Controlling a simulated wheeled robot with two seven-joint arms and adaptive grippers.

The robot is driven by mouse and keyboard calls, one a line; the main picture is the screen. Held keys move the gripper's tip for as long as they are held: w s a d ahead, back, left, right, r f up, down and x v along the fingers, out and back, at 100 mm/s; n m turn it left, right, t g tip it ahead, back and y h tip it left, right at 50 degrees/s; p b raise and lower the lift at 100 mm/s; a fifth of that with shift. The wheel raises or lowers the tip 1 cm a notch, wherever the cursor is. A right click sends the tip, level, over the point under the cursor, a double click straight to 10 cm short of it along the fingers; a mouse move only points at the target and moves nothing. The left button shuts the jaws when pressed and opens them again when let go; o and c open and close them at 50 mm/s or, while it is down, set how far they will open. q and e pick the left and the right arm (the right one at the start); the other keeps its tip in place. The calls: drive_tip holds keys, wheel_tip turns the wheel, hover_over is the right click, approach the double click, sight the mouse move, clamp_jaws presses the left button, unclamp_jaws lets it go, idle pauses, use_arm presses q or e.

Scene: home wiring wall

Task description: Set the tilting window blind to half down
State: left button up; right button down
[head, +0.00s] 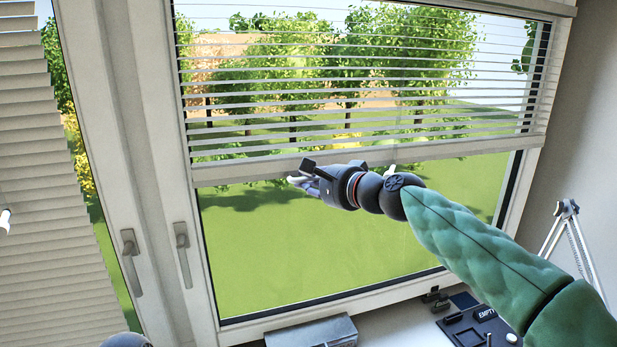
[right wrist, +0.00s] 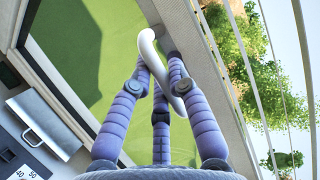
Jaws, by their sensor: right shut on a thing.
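The tilting blind (head: 350,95) hangs over the upper part of the right window pane. Its slats are tilted open, with the garden showing between them. Its pale bottom rail (head: 465,149) crosses the pane, and clear glass shows below it. My right gripper (head: 300,180) is at the rail's left part. In the right wrist view my right gripper (right wrist: 165,75) has its fingers closed around a white curved handle (right wrist: 147,45) beside the rail (right wrist: 208,75). The fingers partly cover the handle.
A second blind (head: 40,160), with its slats nearly closed, covers the left window. Window handles (head: 182,250) stick out from the frames. A grey box (head: 312,332), a dark tray (head: 480,328) and a lamp arm (head: 568,230) stand near the sill.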

wheel_tip(320, 180, down, 9)
drive_tip(key=b, duration=0.6)
drive_tip(key=c, duration=1.1)
unclamp_jaws()
drive_tip(key=shift+c, duration=0.2)
drive_tip(key=shift+d, duration=0.1)
drive_tip(key=v, duration=1.2)
drive_tip(key=shift+r, duration=0.1)
